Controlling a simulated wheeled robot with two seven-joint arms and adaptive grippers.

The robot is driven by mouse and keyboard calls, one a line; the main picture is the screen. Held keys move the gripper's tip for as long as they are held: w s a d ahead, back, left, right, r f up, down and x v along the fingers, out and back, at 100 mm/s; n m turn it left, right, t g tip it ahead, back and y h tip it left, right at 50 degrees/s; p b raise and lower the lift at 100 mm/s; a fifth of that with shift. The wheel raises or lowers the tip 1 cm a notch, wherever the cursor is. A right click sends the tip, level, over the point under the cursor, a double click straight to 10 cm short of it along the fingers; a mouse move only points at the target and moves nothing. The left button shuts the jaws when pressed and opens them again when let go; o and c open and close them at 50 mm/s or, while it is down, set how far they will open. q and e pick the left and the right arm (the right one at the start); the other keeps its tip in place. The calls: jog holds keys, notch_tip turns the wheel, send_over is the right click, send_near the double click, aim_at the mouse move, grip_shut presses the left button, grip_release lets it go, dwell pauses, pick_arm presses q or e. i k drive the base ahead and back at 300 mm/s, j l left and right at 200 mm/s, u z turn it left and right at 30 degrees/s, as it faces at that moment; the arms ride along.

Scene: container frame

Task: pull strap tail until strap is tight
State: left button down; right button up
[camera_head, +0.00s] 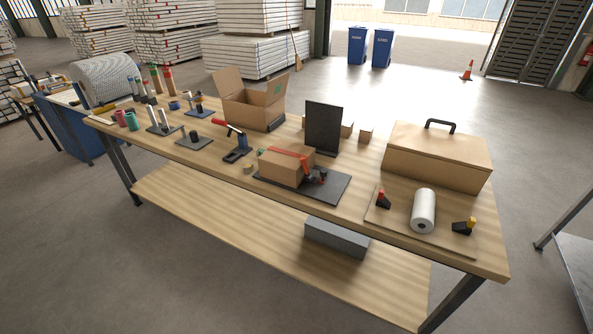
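A closed cardboard box (281,170) sits on a dark flat plate (335,188) near the front middle of the workbench. An orange-red strap (288,152) runs across the top of the box and down its right side. A small dark buckle-like part (317,178) with a bit of red sits on the plate at the box's right end. The strap's tail cannot be told apart clearly at this size, nor can I tell how tight the strap is. Neither of my grippers is in view.
A dark upright panel (323,128) stands behind the strapped box. A large wooden case (437,160) with a black handle and a white roll (423,210) on a board are to the right. An open carton (249,108) and several small fixtures are to the left.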

aim_at(324, 172)
jog(key=i+j+u, duration=0.1)
jog(key=i+j, duration=0.8)
jog(key=i, duration=0.05)
